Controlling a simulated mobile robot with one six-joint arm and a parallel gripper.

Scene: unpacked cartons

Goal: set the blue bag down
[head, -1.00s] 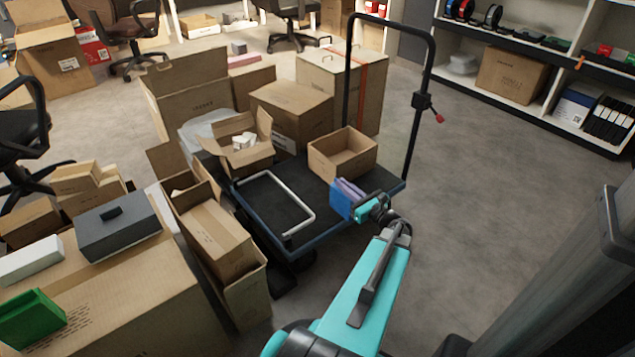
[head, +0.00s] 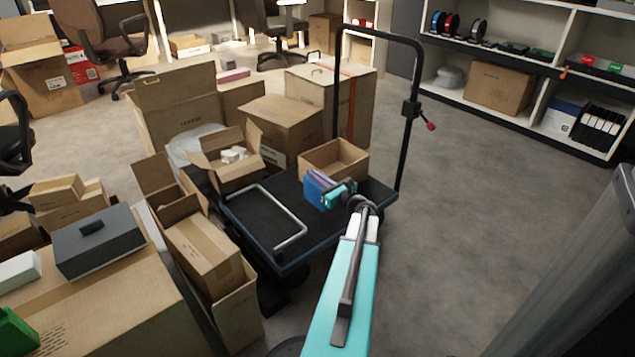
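The blue bag (head: 314,193) has a blue face and a purple upper part. It is at the end of my arm, over the right part of the dark cart deck (head: 244,226), just in front of the small open carton (head: 318,163). My teal gripper (head: 332,192) is at the bag's right side and appears shut on it; the fingertips are mostly hidden by the bag. I cannot tell whether the bag's underside touches the deck.
A white metal frame (head: 298,236) lies on the deck left of the bag. An open carton with white items (head: 240,172) is at the deck's back left. The cart's black handle (head: 402,150) rises at the right. Bare deck shows inside the frame.

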